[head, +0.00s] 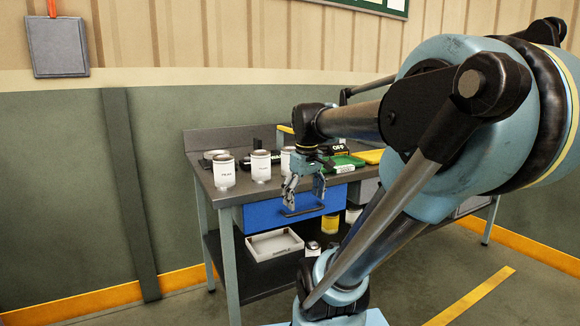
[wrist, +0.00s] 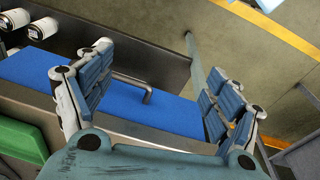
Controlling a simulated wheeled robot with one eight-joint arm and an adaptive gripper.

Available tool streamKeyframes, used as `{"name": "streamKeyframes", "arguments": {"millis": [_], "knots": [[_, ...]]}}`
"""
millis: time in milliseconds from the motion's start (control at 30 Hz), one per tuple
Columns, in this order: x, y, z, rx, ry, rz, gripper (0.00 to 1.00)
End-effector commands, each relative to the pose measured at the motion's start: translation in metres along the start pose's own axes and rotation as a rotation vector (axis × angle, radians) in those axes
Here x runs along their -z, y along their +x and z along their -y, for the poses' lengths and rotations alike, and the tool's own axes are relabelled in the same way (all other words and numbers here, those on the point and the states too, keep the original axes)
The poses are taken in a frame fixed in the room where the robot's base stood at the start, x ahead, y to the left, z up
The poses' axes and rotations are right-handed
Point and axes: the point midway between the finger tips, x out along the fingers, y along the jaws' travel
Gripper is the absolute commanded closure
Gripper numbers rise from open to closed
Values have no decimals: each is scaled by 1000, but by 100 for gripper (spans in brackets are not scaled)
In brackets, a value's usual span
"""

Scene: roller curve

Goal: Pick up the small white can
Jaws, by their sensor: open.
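Several white cans stand on the worktop's left part in the head view: a front one with dark lettering (head: 224,174), a middle one (head: 261,168) and one partly behind my gripper (head: 286,158). A smaller white can (head: 312,248) sits on the lower shelf beside a tray. In the wrist view a white can (wrist: 43,28) and another white can (wrist: 10,12) show at the top left, outside the jaws. My gripper (head: 304,194) points down, open and empty, in front of the blue drawer. Its fingers also show in the wrist view (wrist: 160,92).
The workbench (head: 207,182) has a blue drawer (head: 265,214) with a bar handle. A green bin (head: 345,163) sits on top at right. The lower shelf holds a pale tray (head: 275,245) and a yellow can (head: 330,224). Open floor lies in front.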

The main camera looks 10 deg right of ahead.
Motion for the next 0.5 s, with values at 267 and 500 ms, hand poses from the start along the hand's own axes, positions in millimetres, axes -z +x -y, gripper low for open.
{"name": "streamKeyframes", "arguments": {"millis": [267, 500], "knots": [[84, -76, -39, 25, -284, 36, 16], [154, -126, -72, 55, -531, 63, 16]]}}
